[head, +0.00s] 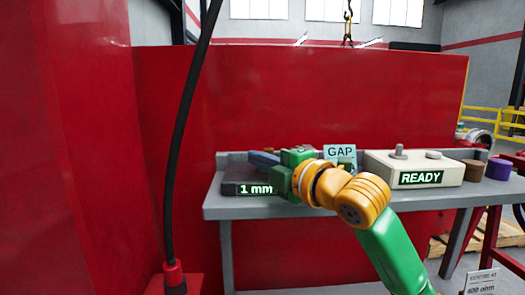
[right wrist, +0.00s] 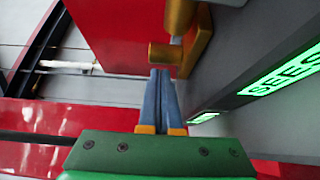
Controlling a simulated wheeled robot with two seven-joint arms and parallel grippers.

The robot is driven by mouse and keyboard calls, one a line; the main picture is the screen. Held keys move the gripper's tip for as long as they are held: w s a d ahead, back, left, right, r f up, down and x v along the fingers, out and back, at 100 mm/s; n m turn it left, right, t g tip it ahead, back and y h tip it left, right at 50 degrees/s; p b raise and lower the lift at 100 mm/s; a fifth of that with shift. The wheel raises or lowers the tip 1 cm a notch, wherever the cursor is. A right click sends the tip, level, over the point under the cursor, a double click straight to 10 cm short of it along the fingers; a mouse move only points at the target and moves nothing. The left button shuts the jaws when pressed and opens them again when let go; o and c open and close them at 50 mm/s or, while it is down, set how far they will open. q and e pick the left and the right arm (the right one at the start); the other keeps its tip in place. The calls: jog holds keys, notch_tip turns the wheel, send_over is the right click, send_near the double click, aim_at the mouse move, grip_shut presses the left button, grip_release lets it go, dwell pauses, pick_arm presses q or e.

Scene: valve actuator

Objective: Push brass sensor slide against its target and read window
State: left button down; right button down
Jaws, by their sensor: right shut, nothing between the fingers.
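My right gripper (head: 263,158) reaches over the dark sensor block (head: 235,187) on the bench, its blue fingers pointing left. The block's front window (head: 257,189) reads "1 mm" in green. In the right wrist view the fingers of this gripper (right wrist: 160,72) are shut and empty. Their tips are at a brass piece (right wrist: 165,53), which looks like the slide; I cannot tell whether they touch it. A lit green window (right wrist: 285,72) there shows "SEES", cut by the picture edge. In the head view my gripper hides most of the slide and its target. My left gripper is not in view.
The grey bench (head: 300,208) also bears a "GAP" sign (head: 340,152), a pale box (head: 390,168) with a "READY" display, a brown cup (head: 471,170) and a purple cup (head: 499,168). A red wall (head: 340,95) stands behind. A black cable (head: 178,130) hangs at left.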

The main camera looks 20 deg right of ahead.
jog(key=shift+s+d+r, duration=0.1)
jog(key=shift+s+d, duration=0.3)
jog(key=shift+d, duration=0.3)
jog(key=shift+w+a, duration=0.3)
jog(key=shift+s+d+p, duration=0.1)
jog(key=shift+d+p, duration=0.3)
jog(key=shift+d, duration=0.25)
jog(key=shift+s+a, duration=0.1)
jog(key=shift+a, duration=0.1)
jog(key=shift+d, duration=0.1)
